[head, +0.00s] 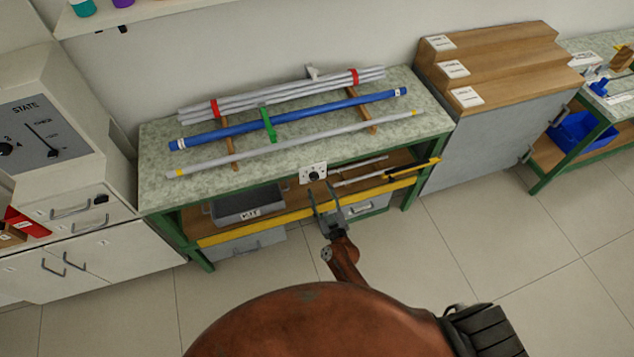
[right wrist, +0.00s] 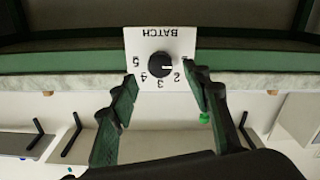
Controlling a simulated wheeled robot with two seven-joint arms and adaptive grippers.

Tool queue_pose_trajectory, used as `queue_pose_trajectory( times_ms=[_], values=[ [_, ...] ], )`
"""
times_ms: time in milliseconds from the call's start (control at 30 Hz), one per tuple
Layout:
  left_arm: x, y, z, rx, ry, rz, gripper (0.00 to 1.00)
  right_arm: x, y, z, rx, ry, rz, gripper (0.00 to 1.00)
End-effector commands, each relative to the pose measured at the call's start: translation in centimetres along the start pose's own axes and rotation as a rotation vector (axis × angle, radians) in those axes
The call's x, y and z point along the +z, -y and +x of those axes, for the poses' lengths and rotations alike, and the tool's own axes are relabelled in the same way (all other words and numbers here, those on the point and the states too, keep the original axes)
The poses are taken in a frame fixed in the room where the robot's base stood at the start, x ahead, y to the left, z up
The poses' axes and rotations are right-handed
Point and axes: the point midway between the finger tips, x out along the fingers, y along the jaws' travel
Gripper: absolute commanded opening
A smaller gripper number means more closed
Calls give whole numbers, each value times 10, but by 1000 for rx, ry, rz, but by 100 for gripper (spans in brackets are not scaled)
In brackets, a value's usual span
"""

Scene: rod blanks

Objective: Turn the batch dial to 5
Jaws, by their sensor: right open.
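The batch dial (head: 314,177) is a black round knob on a white plate at the front edge of the green-framed bench (head: 190,191). In the right wrist view the dial (right wrist: 159,65) appears upside down, with BATCH above it and numbers around its lower side. Its white mark points to the picture's right, away from the 5 at the left; the exact number there is unclear. My right gripper (head: 322,192) is open and empty in front of the dial. In the wrist view its fingers reach towards the plate from both sides, apart from the knob. My left gripper is not in view.
Grey rods and a blue rod (head: 290,118) lie on the bench top. A yellow rail (head: 235,235) crosses the front below the dial, with a grey bin (head: 248,208) behind it. A separate STATE dial panel (head: 42,132) is at the left. The floor in front is clear.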

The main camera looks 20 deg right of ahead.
Motion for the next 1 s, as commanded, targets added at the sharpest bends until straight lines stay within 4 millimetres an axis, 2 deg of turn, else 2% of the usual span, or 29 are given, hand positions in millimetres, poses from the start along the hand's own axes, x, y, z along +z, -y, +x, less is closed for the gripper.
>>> queue_pose_trajectory(
  times_ms=[100,300,667,1000],
  values=[
    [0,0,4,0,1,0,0,1,0,21,0,-1,-1,44],
    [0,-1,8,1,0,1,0,2,0,43,-1,1,-2,44],
    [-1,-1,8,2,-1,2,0,1,0,49,-1,2,-1,44],
    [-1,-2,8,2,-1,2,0,1,0,48,-1,2,-1,21]
  ],
)
